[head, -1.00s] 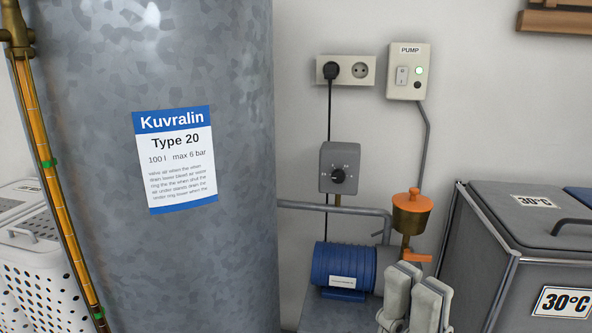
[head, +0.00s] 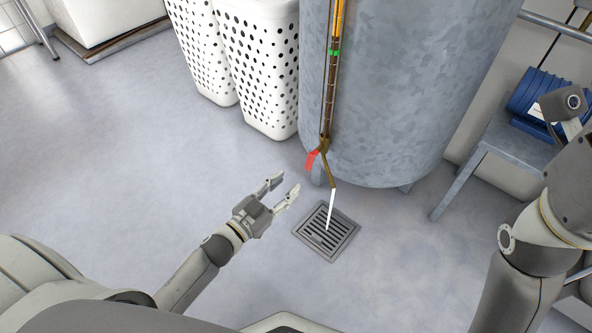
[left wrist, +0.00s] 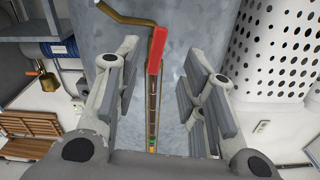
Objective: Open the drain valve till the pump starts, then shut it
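The grey galvanised tank (head: 400,100) stands at the top of the head view. A sight tube (head: 331,85) with a green mark runs down its front. At its foot is the brass drain valve (head: 324,146) with a red lever (head: 312,160). A white water stream (head: 331,210) runs from the spout onto the floor drain (head: 342,241). My left gripper (head: 286,184) is open and empty, left of the stream and apart from the lever. In the left wrist view the red lever (left wrist: 156,50) shows between the open fingers. My right gripper's fingers are not visible.
White perforated baskets (head: 262,70) stand left of the tank. The blue pump (head: 540,95) sits on a grey stand (head: 500,135) at right, partly behind my right arm. The floor left of my left gripper is clear. The pump's switch box is out of view.

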